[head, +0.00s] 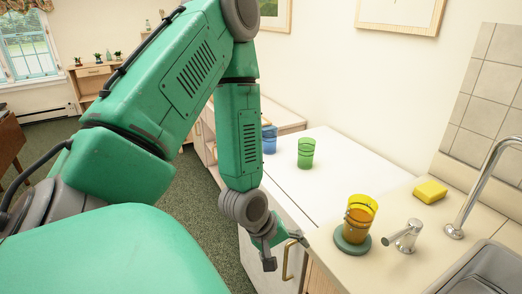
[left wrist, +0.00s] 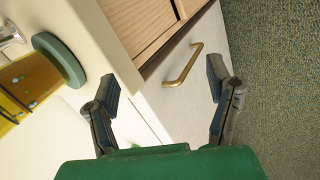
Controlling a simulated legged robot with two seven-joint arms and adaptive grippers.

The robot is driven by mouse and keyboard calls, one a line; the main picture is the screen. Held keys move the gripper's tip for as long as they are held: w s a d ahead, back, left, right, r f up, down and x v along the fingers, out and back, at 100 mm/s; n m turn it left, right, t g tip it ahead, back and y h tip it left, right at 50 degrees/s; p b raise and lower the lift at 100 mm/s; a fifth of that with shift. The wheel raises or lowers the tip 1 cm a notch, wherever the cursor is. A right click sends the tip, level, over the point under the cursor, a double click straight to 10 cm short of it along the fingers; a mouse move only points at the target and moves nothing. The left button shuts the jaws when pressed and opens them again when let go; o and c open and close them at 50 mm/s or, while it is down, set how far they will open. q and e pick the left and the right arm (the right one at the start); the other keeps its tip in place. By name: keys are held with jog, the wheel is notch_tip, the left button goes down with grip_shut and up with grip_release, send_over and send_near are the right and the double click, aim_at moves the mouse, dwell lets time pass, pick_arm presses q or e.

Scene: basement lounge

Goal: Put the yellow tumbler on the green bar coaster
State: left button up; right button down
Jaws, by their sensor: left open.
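The yellow tumbler (head: 361,216) stands upright on the round green coaster (head: 351,242) on the counter beside the sink. In the left wrist view, the tumbler (left wrist: 30,82) and the coaster (left wrist: 60,58) show at the left edge, the tumbler cut off by the frame. My left gripper (head: 285,250) is open and empty, to the left of the tumbler and apart from it, by the counter's front edge. In the left wrist view, its fingers (left wrist: 163,85) are spread, with a cabinet front behind them. My right gripper is not in view.
A metal faucet (head: 480,190), its lever handle (head: 404,236) and a sink (head: 490,272) are right of the tumbler. A yellow sponge (head: 430,191) lies behind. A green tumbler (head: 306,153) and a blue cup (head: 269,140) stand farther back. A brass handle (left wrist: 183,65) juts from the cabinet.

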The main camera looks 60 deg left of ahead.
pick_arm(q)
jog(key=s+d+f+m+g, duration=0.2)
jog(key=s+d+f+m, duration=0.2)
jog(key=s+f+m, duration=0.2)
jog(key=s+d+f+m+g+y, duration=0.1)
jog(key=s+d+f+m+g, duration=0.2)
jog(key=s+d+f+m, duration=0.2)
jog(key=s+m, duration=0.3)
jog(key=m, duration=0.1)
jog(key=shift+d+f+y, duration=0.2)
jog(key=shift+f+y, duration=0.1)
jog(key=shift+f, duration=0.05)
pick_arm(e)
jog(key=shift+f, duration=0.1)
pick_arm(q)
notch_tip(320, 180, down, 8)
jog(key=b, duration=0.8)
jog(key=shift+w+d, duration=0.15)
jog(key=shift+w, duration=0.05)
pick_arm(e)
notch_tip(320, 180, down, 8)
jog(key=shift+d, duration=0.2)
